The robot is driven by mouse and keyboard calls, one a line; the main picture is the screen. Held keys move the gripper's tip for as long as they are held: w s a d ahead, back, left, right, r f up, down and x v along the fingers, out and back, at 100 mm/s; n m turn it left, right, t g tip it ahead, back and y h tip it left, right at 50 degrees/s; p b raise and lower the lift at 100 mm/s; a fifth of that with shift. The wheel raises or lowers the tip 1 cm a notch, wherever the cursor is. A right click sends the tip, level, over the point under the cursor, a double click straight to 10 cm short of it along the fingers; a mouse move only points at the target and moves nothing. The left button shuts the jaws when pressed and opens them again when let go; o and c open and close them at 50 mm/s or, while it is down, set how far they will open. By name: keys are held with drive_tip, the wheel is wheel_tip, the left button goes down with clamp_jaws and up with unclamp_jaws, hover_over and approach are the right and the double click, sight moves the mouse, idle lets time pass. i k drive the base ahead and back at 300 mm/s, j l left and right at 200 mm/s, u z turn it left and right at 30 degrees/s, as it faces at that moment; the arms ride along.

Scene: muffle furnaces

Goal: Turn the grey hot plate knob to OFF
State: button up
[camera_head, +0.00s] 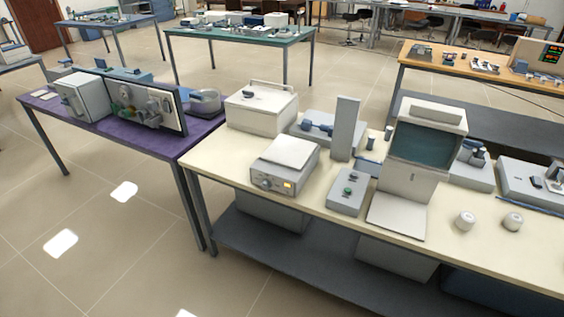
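A grey hot plate (270,183) with a square white top stands near the front edge of the cream bench, left of the middle of the view. On its front panel is a small round knob (266,183), left of a lit amber display (287,185). The knob is too small in this view to read its pointer or any OFF mark. No gripper or arm shows in the view, and nothing covers the front of the hot plate.
On the cream bench (222,164), a grey box with a green button (348,190) sits right of the hot plate. A white box (262,108) stands behind it. A purple table (165,143) adjoins on the left. Open floor (120,240) lies in front.

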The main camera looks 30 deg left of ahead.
sight(266, 185)
drive_tip(key=u, duration=1.3)
drive_tip(key=i+u, duration=0.45)
drive_tip(key=i, duration=0.15)
drive_tip(key=i+l+u, duration=0.25)
drive_tip(key=i+u, duration=0.25)
drive_tip(key=i, duration=0.1)
